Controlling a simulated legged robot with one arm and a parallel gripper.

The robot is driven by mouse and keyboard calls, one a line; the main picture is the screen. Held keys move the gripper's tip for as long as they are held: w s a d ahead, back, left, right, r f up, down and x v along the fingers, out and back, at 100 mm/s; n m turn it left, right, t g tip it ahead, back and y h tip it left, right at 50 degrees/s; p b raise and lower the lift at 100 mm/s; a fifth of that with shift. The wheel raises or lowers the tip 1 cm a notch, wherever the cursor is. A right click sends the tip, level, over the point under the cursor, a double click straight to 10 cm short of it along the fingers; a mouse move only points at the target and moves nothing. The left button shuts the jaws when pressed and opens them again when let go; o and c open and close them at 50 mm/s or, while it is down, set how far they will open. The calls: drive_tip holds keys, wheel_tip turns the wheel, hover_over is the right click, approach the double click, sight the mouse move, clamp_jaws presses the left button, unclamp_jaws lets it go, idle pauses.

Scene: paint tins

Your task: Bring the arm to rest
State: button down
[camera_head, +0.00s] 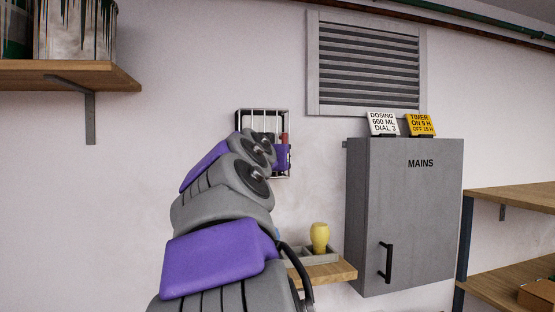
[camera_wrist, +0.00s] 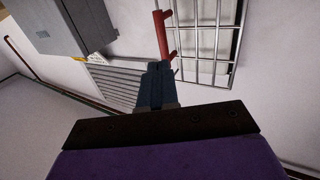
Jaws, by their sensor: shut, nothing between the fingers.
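My arm rises from the bottom of the head view, its purple and grey links bent up toward a wire grid (camera_head: 244,113) on the wall. My gripper (camera_wrist: 156,70) shows in the wrist view with its dark fingers together and nothing between them. In the head view its fingers are hidden behind my arm. The wire grid (camera_wrist: 215,45) fills the upper right of the wrist view. A red handle-like item (camera_wrist: 163,36) is at the grid's edge, just beyond the fingertips in the picture. Whether the fingers touch it cannot be told.
A grey cabinet marked MAINS (camera_head: 412,215) stands right of my arm, with two signs on top. A louvred vent (camera_head: 367,65) is above. A yellow item (camera_head: 320,237) stands on a small wooden shelf (camera_head: 335,273).

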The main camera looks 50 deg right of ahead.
drive_tip(key=v, duration=0.6)
drive_tip(key=shift+s, duration=0.25)
drive_tip(key=s+a+f+n+g+y+b, duration=0.1)
drive_tip(key=a+f+y, duration=0.2)
drive_tip(key=f, duration=0.8)
drive_tip(key=s+a+f+n+g+y+b, duration=0.1)
drive_tip(key=a+f+n+y, duration=0.15)
drive_tip(key=f, duration=0.95)
drive_tip(key=s+a+f+n+g+y+b, duration=0.15)
drive_tip(key=a+f+y, duration=0.25)
drive_tip(key=f, duration=0.7)
drive_tip(key=s+a+f+n+g+y+b, duration=0.1)
drive_tip(key=s+a+f+n+g+y, duration=0.2)
drive_tip(key=s+a+f, duration=0.6)
drive_tip(key=s+a+f+n+g+y+b, duration=0.2)
drive_tip(key=s+a+f, duration=0.8)
drive_tip(key=f, duration=0.5)
drive_tip(key=shift+s+a+f+n+g+y, duration=0.2)
drive_tip(key=shift+s+n+g+y, duration=0.35)
drive_tip(key=shift+s+n+g, duration=0.55)
